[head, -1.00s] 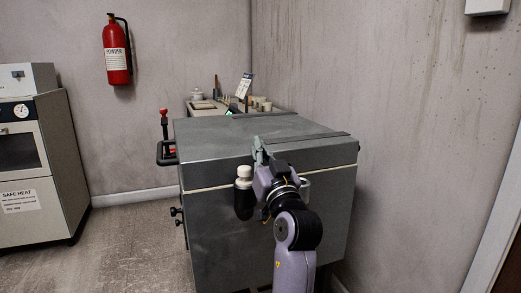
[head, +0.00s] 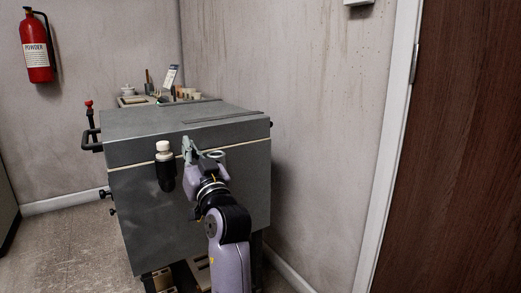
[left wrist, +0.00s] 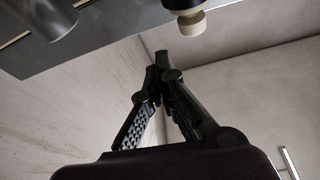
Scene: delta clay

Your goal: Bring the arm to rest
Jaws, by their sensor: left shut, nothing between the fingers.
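My left arm reaches up from the lower middle of the head view. Its gripper (head: 187,146) is in front of the upper front face of a grey metal cabinet-like box (head: 150,215). In the left wrist view the gripper (left wrist: 160,62) shows its two fingers brought together at the tips, shut and empty. A black fitting with a white cap (head: 163,158) is on the box front, just left of the gripper. It seems to show at the top of the wrist view too (left wrist: 190,30). My right gripper is not in view.
A lever with a red knob (head: 89,108) sticks out at the box's left. Behind the box is a surface with small pots (head: 185,93). A red extinguisher (head: 37,48) hangs on the wall. A brown door (head: 460,150) is at the right. Floor (head: 70,245) is clear at left.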

